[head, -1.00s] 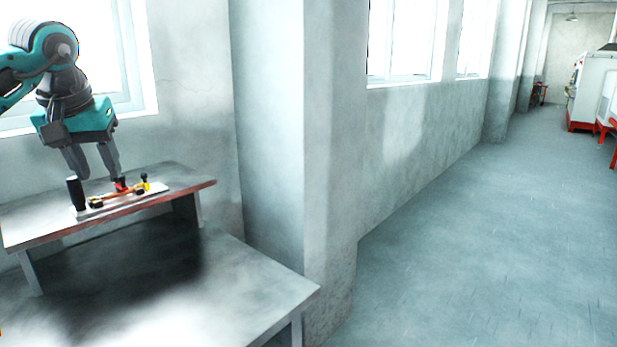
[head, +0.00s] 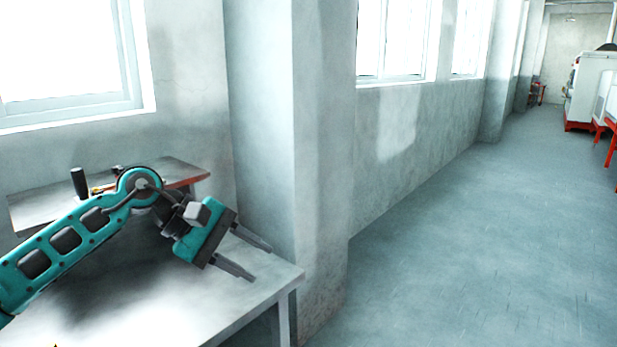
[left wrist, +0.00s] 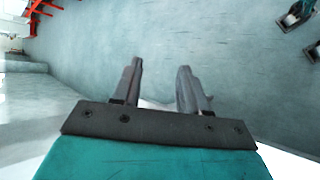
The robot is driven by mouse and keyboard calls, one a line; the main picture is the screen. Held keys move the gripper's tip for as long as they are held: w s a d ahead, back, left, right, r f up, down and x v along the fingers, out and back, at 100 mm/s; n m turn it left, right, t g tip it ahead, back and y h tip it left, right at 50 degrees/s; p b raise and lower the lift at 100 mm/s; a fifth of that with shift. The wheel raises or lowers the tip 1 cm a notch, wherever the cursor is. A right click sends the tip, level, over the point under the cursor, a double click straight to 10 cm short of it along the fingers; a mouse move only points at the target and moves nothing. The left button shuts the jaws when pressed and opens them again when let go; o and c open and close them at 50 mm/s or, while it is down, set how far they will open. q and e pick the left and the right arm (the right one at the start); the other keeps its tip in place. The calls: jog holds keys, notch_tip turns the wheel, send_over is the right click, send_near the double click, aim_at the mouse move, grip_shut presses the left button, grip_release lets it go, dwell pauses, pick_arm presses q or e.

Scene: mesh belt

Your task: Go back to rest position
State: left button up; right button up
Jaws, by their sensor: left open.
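My left gripper (head: 252,259) is open and empty, above the right part of the lower metal table. Its teal and black arm comes in from the left and hides part of the raised shelf behind. In the left wrist view the two grey fingers (left wrist: 159,82) stand apart with nothing between them, over the grey floor. My right gripper is not in view.
The lower metal table (head: 190,315) carries a raised shelf (head: 35,212). A black upright handle (head: 79,182) stands on the shelf, beside small parts mostly hidden by my arm. A wall pillar (head: 320,180) stands right of the table. Open floor (head: 470,250) lies further right.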

pick_arm(q)
jog(key=s+d+f+n+t+h, duration=0.1)
jog(key=s+d+n+t+h, duration=0.25)
jog(key=n, duration=0.55)
jog(key=s+d+f+n+t+h, duration=0.1)
jog(key=s+d+f+n+h, duration=0.1)
jog(key=d+n+h, duration=0.5)
jog(key=s+a+f+n+t+y, duration=0.1)
jog(key=a+f+n+t+y, duration=0.45)
jog(key=n, duration=0.95)
jog(key=s+a+f+n+t+y, duration=0.1)
jog(key=a+f+n+t+y, duration=0.5)
jog(key=n, duration=0.9)
jog(key=s+a+f+n+g+y, duration=0.3)
jog(key=s+f+n, duration=0.4)
jog(key=f+n, duration=0.1)
jog(key=s+a+f+n+g+y, duration=0.3)
jog(key=s+a+f+n, duration=0.1)
jog(key=s+f+n, duration=0.3)
notch_tip(320, 180, down, 3)
jog(key=shift+s+r+n+g+y, duration=0.2)
jog(key=shift+s+n+g+y, duration=0.2)
jog(key=shift+n, duration=0.1)
